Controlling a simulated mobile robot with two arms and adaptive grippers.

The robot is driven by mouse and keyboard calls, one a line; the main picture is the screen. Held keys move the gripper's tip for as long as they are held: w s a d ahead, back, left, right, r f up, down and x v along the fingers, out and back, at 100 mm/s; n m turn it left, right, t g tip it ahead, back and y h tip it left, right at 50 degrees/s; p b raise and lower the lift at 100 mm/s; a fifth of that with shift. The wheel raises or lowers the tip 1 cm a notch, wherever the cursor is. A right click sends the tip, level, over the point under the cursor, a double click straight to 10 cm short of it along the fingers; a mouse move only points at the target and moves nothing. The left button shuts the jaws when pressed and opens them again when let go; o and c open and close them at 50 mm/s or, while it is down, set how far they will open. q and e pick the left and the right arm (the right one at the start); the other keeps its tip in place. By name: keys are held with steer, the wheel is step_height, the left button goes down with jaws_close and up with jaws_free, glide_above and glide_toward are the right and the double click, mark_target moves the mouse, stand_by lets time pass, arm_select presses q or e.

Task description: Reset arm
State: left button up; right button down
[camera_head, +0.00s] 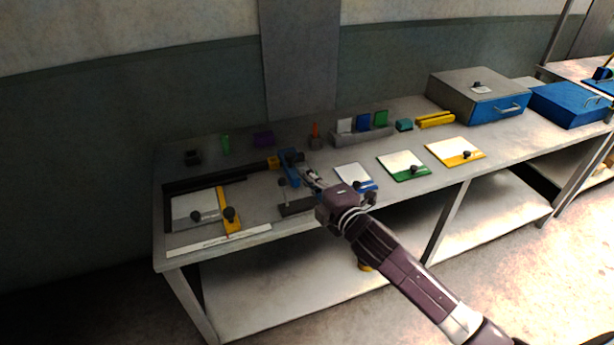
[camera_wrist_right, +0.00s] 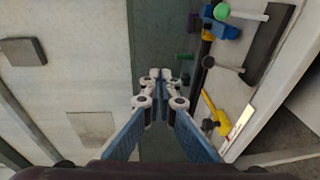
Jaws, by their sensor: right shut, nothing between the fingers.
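My right arm comes in from the lower right in the head view, with its wrist over the front edge of the grey workbench (camera_head: 240,185). My right gripper (camera_head: 288,158) is above the bench, near the blue device, and partly hidden by the wrist. In the right wrist view my right gripper (camera_wrist_right: 162,76) has its fingertips together, with nothing between them. My left gripper is not in view.
On the bench are a plate with a yellow bar (camera_head: 228,213), white, green (camera_head: 404,166) and yellow (camera_head: 455,153) plates, a rack of coloured cards (camera_head: 362,123) and a blue-fronted drawer box (camera_head: 480,95).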

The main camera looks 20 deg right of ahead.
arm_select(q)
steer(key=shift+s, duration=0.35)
